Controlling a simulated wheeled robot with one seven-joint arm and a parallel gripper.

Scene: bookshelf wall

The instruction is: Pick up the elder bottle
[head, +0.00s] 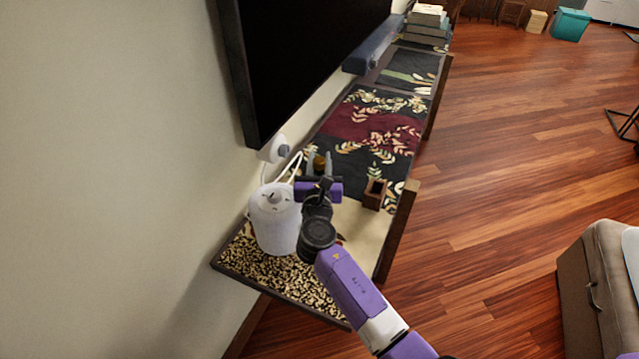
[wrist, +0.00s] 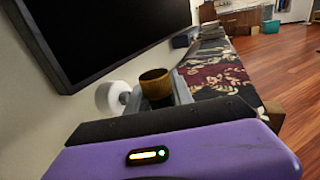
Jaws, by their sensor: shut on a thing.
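The elder bottle (head: 319,164) shows only as a small dark, brownish-gold top in the head view, beyond my purple gripper body. In the wrist view its round dark-brown and gold top (wrist: 155,82) stands between my grey fingers. My gripper (head: 319,160) is shut on the bottle, with one finger on each side; the fingers also show in the wrist view (wrist: 158,94). The lower part of the bottle is hidden by my gripper, so I cannot tell whether its base touches the shelf.
A small brown wooden box (head: 375,194) is to the right. The patterned cloth (head: 372,135) farther along looks clear.

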